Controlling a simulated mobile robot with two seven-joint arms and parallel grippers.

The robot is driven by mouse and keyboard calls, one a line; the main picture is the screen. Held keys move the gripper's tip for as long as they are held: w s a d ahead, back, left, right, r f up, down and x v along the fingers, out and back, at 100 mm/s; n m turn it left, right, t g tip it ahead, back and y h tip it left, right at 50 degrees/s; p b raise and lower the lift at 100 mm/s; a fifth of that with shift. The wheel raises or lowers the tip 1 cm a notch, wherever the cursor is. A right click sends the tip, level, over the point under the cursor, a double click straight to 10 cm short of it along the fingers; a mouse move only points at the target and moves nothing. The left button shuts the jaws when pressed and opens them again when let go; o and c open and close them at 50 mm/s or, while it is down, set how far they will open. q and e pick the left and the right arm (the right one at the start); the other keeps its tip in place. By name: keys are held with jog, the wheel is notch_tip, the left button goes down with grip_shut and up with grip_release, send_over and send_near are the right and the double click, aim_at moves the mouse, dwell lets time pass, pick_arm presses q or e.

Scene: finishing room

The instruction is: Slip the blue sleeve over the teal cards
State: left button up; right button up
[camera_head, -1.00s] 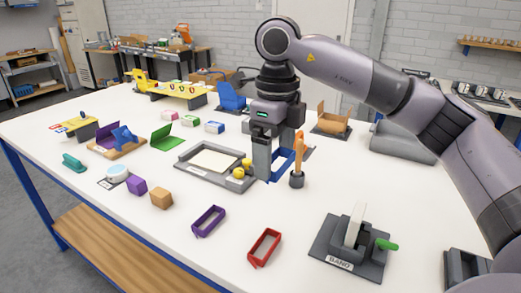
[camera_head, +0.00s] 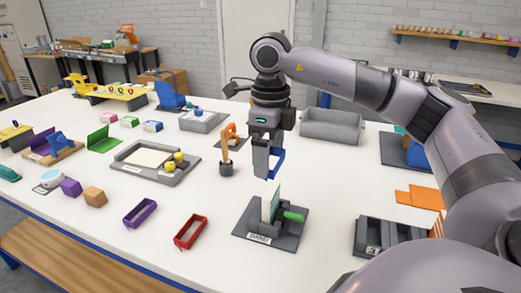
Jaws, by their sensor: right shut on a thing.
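My right gripper (camera_head: 264,168) is shut on the blue sleeve (camera_head: 279,163), an open rectangular band, and holds it above the table. The teal cards (camera_head: 275,198) stand upright as a thin stack in a dark grey holder (camera_head: 288,234) labelled BAND. A green handle (camera_head: 293,216) sticks out on the right of the holder. The sleeve is apart from the cards, higher in the picture and just behind their top edge. The fingers hide part of the sleeve. My left gripper is not in view.
A purple sleeve (camera_head: 140,213) and a red sleeve (camera_head: 190,232) lie left of the holder. An orange-handled tool (camera_head: 227,155) stands left of my gripper. A grey tray (camera_head: 154,172) lies farther left, and a grey bin (camera_head: 332,126) stands behind. A dark divided box (camera_head: 388,238) is at right.

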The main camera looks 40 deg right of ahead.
aim_at(269, 189)
jog(key=shift+d+f+b, duration=0.1)
jog(key=shift+f+b, duration=1.15)
jog(key=shift+f, duration=0.3)
jog(key=shift+f+b, duration=0.85)
jog(key=shift+f, duration=0.35)
jog(key=shift+f+b, duration=0.85)
jog(key=shift+f, duration=0.5)
jog(key=o, duration=0.5)
jog(key=shift+o, duration=0.2)
jog(key=shift+r+p, duration=3.3)
jog(key=shift+r, duration=0.75)
